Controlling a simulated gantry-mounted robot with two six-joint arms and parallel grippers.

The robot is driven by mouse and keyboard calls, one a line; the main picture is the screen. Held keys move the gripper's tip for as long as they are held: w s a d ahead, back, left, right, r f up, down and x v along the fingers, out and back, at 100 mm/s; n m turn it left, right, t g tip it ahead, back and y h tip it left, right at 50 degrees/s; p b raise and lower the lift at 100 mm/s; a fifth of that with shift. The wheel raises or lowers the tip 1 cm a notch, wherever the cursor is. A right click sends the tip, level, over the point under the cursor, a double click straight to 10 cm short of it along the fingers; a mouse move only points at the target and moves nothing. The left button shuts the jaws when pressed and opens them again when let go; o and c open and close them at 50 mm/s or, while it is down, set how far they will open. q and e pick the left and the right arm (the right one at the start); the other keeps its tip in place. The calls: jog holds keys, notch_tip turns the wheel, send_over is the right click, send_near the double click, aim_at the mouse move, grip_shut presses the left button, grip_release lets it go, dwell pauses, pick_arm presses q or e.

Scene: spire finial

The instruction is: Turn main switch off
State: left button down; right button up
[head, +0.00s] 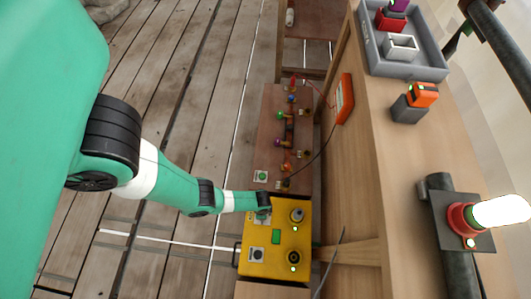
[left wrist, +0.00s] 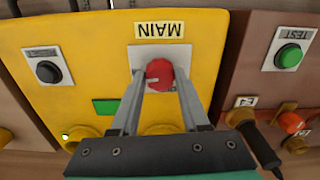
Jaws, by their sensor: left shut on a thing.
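The main switch is a red rotary knob (left wrist: 160,71) on a white plate, under a label reading MAIN that appears upside down in the left wrist view. It sits on a yellow control box (head: 275,270), which also fills much of the left wrist view (left wrist: 105,65). My left gripper (left wrist: 160,78) is shut on the knob, one finger on each side. A small pale mark shows on the knob's face. In the head view my left gripper (head: 265,207) covers most of the switch at the box's upper left corner. My right gripper is in neither view.
The box carries a black button (left wrist: 47,71), a green display (left wrist: 105,106) and lit green lamps (head: 293,269). A brown panel with a green TEST button (left wrist: 289,56) and coloured plugs adjoins it. A wooden bench (head: 385,160) with a grey tray (head: 372,60) stands right.

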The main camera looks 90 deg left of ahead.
pick_arm(q)
jog(key=n, duration=0.3)
jog(key=shift+n, duration=0.4)
jog(key=n, duration=0.4)
jog(key=shift+n, duration=0.3)
jog(key=n, duration=0.4)
jog(key=shift+n, duration=2.4)
jog(key=shift+c, duration=2)
grip_release()
